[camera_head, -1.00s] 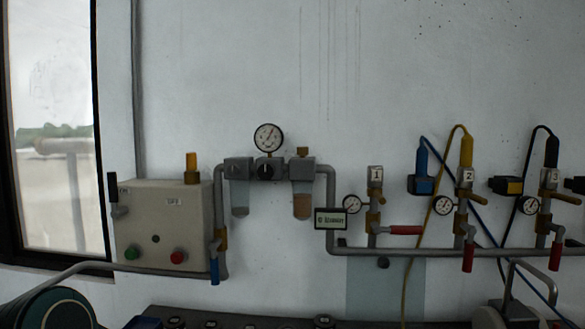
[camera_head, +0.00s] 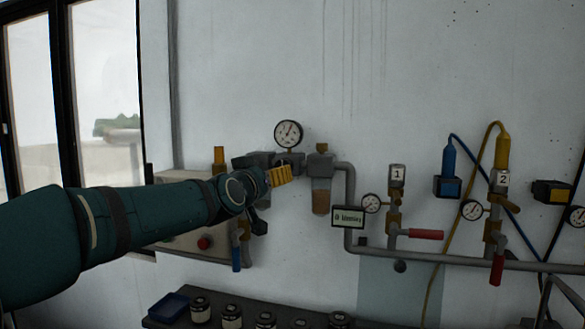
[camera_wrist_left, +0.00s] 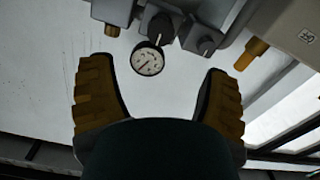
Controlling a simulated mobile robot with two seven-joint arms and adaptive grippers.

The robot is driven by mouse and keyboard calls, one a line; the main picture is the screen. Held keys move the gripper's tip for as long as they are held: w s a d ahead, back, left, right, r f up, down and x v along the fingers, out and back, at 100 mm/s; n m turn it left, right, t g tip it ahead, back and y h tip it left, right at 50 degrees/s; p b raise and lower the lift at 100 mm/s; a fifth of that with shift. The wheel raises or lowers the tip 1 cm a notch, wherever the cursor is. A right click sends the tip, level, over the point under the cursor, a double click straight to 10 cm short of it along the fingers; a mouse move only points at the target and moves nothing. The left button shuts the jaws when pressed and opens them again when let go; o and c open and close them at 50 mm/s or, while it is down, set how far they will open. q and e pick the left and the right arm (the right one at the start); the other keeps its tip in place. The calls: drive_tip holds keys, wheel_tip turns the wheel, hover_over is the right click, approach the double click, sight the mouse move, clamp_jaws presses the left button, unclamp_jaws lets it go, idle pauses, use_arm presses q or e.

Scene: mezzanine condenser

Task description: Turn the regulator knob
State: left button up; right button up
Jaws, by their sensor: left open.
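The black regulator knob (camera_wrist_left: 159,24) shows in the left wrist view, which is turned upside down, close to the round white pressure gauge (camera_wrist_left: 147,59). In the head view the gauge (camera_head: 288,134) sits above the regulator, and my gripper largely covers the knob. My left gripper (camera_head: 280,175) is in front of the regulator on the wall. In the left wrist view its yellow ridged fingers (camera_wrist_left: 158,70) are spread wide with nothing between them. The knob lies beyond the fingertips, apart from them. My right gripper is not in view.
A filter bowl (camera_head: 321,198) hangs right of the regulator. A small display (camera_head: 348,217), pipes and valves with red levers (camera_head: 426,234) run further right. A grey control box (camera_head: 190,248) is behind my arm. Several jars (camera_head: 232,316) and a blue tray (camera_head: 168,307) stand below.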

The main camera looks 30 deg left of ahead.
use_arm(q)
drive_tip(key=shift+p+x, duration=2.45)
drive_tip(key=shift+x, duration=4.05)
drive_tip(key=c, duration=1.2)
